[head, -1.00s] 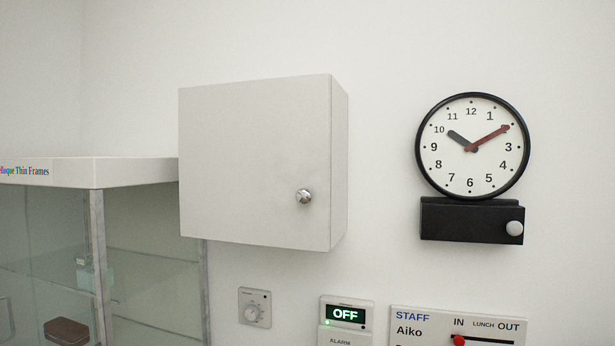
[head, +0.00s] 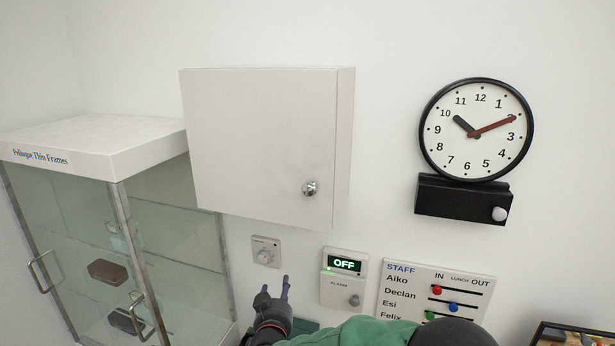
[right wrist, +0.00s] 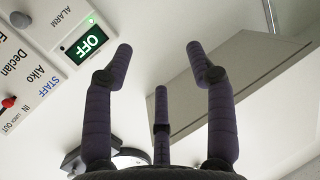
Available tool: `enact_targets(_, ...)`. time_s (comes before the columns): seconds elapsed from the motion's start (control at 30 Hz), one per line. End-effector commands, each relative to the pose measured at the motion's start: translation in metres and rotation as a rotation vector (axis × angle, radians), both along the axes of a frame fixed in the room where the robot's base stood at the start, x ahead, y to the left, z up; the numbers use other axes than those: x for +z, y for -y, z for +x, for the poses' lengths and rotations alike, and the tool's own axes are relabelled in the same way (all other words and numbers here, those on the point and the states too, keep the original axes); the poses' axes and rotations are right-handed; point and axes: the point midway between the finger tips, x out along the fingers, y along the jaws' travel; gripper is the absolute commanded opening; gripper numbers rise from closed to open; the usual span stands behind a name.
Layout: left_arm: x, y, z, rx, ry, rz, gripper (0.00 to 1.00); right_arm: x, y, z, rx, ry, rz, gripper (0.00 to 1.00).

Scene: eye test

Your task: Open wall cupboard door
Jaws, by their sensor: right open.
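The white wall cupboard (head: 340,140) hangs on the wall in the middle of the head view. Its flat door (head: 250,135) is shut, with a round metal knob (head: 310,189) near the lower right corner. My right gripper (head: 274,290) is below the cupboard, its fingers pointing up, apart from the knob and touching nothing that I can see. In the right wrist view, its fingers (right wrist: 159,50) are spread and empty. Part of the cupboard (right wrist: 240,75) shows behind them there; I cannot make out the knob. My left gripper is not in view.
A glass display case (head: 110,150) stands at the left. A clock (head: 476,130) over a black box (head: 460,200) is to the right. A picture frame (head: 575,335) is at lower right.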

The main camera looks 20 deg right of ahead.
Motion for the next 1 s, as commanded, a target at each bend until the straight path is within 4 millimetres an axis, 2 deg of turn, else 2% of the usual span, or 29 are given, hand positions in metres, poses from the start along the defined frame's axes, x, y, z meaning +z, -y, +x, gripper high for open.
enact_targets(0.03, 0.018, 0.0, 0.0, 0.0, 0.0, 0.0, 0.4, 0.061, -0.004, -0.006, -0.038, 0.07, 0.004, 0.56)
enact_targets(0.1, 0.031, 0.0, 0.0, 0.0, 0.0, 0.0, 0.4, 0.121, -0.003, -0.02, -0.104, 0.136, 0.009, 0.56)
enact_targets(0.2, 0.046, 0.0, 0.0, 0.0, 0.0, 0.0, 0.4, 0.19, 0.001, -0.044, -0.19, 0.197, 0.028, 0.56)
enact_targets(0.3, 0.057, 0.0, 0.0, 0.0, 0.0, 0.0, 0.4, 0.236, 0.006, -0.067, -0.258, 0.223, 0.052, 0.56)
enact_targets(0.33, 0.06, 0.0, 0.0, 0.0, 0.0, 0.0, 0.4, 0.246, 0.007, -0.074, -0.274, 0.226, 0.059, 0.56)
enact_targets(0.43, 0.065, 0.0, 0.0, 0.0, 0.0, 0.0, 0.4, 0.268, 0.011, -0.089, -0.312, 0.229, 0.077, 0.56)
enact_targets(0.6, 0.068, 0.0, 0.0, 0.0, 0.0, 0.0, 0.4, 0.279, 0.016, -0.095, -0.338, 0.225, 0.087, 0.56)
enact_targets(0.77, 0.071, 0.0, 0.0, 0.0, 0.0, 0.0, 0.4, 0.279, 0.027, -0.08, -0.341, 0.223, 0.087, 0.56)
enact_targets(1.0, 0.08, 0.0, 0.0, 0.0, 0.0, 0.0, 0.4, 0.28, 0.052, -0.044, -0.341, 0.225, 0.087, 0.56)
